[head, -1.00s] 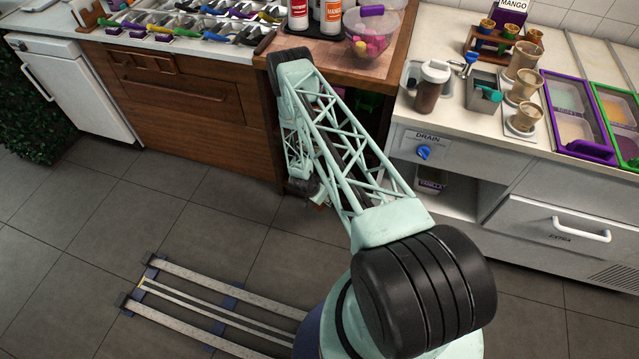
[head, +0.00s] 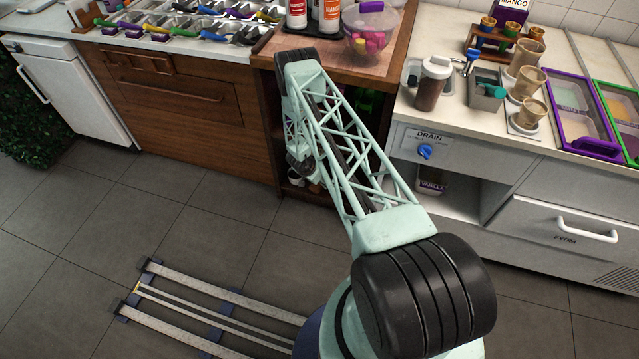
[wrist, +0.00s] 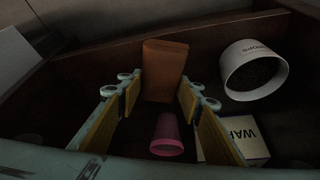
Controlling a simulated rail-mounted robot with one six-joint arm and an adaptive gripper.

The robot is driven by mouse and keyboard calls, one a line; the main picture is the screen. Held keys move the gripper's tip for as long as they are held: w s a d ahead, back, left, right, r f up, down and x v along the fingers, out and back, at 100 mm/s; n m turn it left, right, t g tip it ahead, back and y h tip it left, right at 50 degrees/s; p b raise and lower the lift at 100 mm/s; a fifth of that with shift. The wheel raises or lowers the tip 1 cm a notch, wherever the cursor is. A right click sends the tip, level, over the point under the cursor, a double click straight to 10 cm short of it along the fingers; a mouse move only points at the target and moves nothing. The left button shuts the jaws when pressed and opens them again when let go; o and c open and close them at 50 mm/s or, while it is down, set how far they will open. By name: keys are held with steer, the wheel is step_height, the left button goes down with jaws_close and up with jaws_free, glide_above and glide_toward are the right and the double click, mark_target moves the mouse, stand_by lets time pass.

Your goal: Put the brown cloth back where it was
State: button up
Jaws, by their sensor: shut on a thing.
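The brown cloth (wrist: 165,68) shows in the wrist view as a flat, upright, folded brown piece between my fingertips. My gripper (wrist: 160,92) is shut on it, with one finger on each side. They are inside a dark wooden compartment (wrist: 105,50). In the head view my gripper is low at the open front of the wooden cabinet (head: 267,110), largely behind my own arm. The cloth cannot be made out there. Whether its lower edge touches the compartment floor is not clear.
In the wrist view a pink cup (wrist: 168,137) stands near my fingers. A white box with lettering (wrist: 235,146) and a white round tub (wrist: 254,70) are to the right. The compartment walls are close around. A clear tub (head: 371,38) stands on the cabinet top.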

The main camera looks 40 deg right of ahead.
steer(key=shift+w+d+f+b, duration=0.1)
steer(key=shift+w+d+b, duration=0.15)
steer(key=shift+w+d, duration=0.35)
steer(key=shift+w+d+f+b, duration=0.1)
steer(key=shift+w+d+b, duration=0.2)
steer(key=shift+w, duration=0.45)
steer(key=shift+r, duration=0.1)
steer(key=shift+f+b, duration=0.5)
steer(key=shift+f, duration=1.3)
steer(key=shift+f, duration=0.15)
steer(key=o, duration=1.1)
steer(key=shift+c, duration=0.2)
steer(key=shift+r, duration=0.2)
steer(key=shift+p+v, duration=1.6)
steer(key=shift+v, duration=4.35)
